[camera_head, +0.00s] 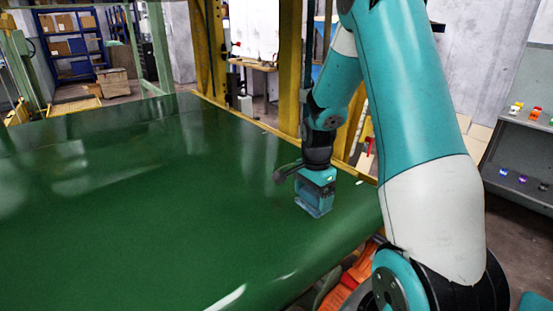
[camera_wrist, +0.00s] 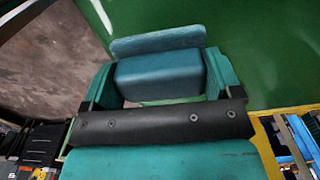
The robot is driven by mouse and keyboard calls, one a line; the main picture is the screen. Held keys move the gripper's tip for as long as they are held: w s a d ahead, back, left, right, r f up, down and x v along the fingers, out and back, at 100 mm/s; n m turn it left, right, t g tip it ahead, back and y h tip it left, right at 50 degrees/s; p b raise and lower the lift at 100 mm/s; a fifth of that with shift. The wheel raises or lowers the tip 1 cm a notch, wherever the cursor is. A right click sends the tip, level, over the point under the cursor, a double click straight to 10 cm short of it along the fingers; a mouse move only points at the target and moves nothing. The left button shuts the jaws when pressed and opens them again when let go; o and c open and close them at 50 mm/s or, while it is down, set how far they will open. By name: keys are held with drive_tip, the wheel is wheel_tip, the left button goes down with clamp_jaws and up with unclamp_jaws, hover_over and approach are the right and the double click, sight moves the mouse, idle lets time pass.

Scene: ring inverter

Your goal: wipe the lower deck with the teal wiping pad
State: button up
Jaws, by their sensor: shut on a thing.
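The teal wiping pad (camera_head: 312,210) is a blue-teal block with a wider flat base. My gripper (camera_head: 316,186) points down over the right part of the green deck and is shut on the pad. In the wrist view the pad (camera_wrist: 160,74) sits between the two teal fingers, its wide edge beyond them. The green deck (camera_head: 150,215) is a broad glossy surface that fills the left and middle of the head view. The pad is at or just above it; I cannot tell whether they touch.
Yellow posts (camera_head: 289,70) and a yellow frame edge run along the deck's far right side. A grey shelf (camera_head: 520,150) with small coloured items stands at the right. Orange parts (camera_head: 350,283) lie below the deck's near right edge. The deck's left and middle are clear.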

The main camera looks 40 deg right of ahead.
drive_tip(key=shift+r+p, duration=2.05)
drive_tip(key=shift+r, duration=0.5)
drive_tip(key=shift+w, duration=0.15)
